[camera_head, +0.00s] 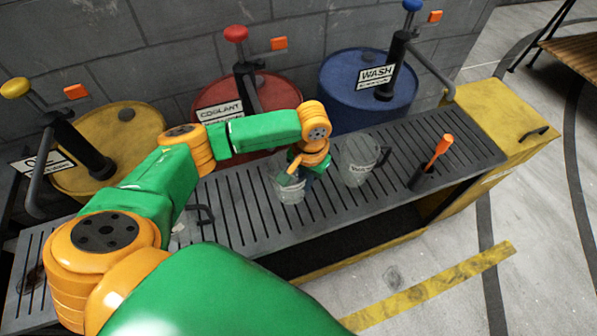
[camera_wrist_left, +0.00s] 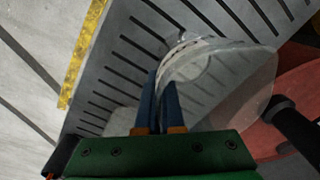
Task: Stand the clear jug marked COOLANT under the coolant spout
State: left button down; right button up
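A clear jug (camera_head: 289,188) stands on or just above the slotted grey bench in front of the red barrel. It also fills the middle of the left wrist view (camera_wrist_left: 220,85); its marking is not readable. My left gripper (camera_head: 300,163) is at its right side. In the left wrist view the two blue fingers (camera_wrist_left: 159,100) are close together at the jug and appear shut on it; the exact contact is hidden. The red barrel (camera_head: 285,92) carries a COOLANT sign (camera_head: 220,112). The coolant spout's end is hidden behind my left arm. My right gripper is out of view.
A clear jug marked WASH (camera_head: 359,160) stands close to the right. An orange-handled tool (camera_head: 438,152) stands in a dark holder beyond it. A black handle (camera_head: 203,214) shows beside my arm. Blue (camera_head: 345,82) and yellow (camera_head: 128,122) barrels flank the red one.

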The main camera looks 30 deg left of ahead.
pick_arm(q)
jog(key=shift+a+f+p, duration=0.25)
jog(key=shift+a+p, duration=0.05)
jog(key=shift+p, duration=0.05)
jog(key=c, duration=1.4)
grip_release()
jog(key=shift+d+f, duration=0.15)
jog(key=o, duration=0.4)
jog(key=shift+c, duration=0.2)
